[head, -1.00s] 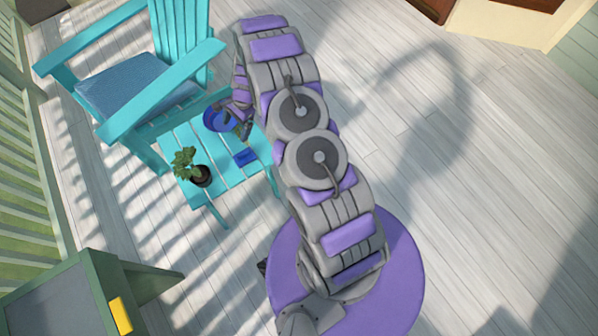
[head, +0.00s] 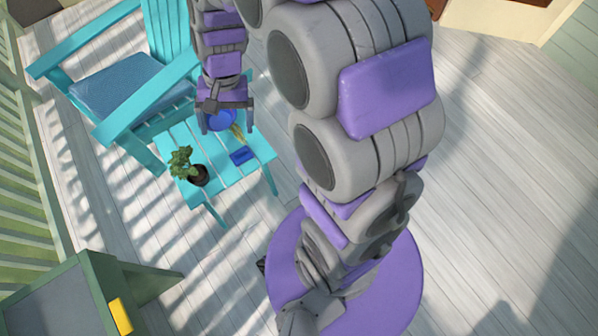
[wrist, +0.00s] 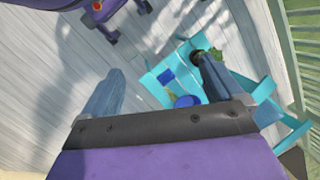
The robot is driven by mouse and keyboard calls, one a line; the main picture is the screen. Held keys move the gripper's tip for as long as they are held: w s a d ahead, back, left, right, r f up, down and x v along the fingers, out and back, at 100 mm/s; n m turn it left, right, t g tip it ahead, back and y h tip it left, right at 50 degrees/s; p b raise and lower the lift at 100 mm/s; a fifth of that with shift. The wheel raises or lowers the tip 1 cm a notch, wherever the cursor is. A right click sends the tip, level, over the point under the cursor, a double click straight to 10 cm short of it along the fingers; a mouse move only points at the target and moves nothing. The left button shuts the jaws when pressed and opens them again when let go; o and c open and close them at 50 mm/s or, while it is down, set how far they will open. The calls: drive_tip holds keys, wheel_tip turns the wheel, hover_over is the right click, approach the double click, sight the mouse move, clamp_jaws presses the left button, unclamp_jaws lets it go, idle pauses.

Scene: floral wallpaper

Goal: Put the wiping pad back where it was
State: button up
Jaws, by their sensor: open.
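A small flat blue block (head: 241,155), which may be the wiping pad, lies on the turquoise slatted table (head: 226,172). It also shows in the wrist view (wrist: 166,76). A yellow rectangular pad (head: 120,316) is at the edge of the green cabinet; I cannot tell which of the two is the wiping pad. My gripper (head: 227,128) is open, with its two fingers apart and nothing seen between them. In the head view it overlaps the blue bowl (head: 220,121); the wrist view shows the table some way beyond the fingers (wrist: 160,85).
A potted plant (head: 198,174) stands on the table's left part. A pale yellowish item (head: 238,132) lies by the bowl. A turquoise chair (head: 118,84) with a blue cushion stands behind. The green cabinet (head: 88,270) is at lower left. The floor to the right is clear.

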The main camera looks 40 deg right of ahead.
drive_tip(key=s+d+r+n+h, duration=0.1)
drive_tip(key=s+d+r+n, duration=0.1)
drive_tip(key=s, duration=0.9)
drive_tip(key=s+d+r+n+h, duration=0.1)
drive_tip(key=s+d+r+n, duration=0.1)
drive_tip(key=s, duration=0.9)
wheel_tip(320, 180, up, 2)
drive_tip(key=shift+s+r+n+h, duration=0.25)
drive_tip(key=shift+n+h, duration=0.15)
drive_tip(key=shift+n, duration=0.3)
drive_tip(key=shift+w, duration=0.1)
drive_tip(key=shift+c, duration=0.3)
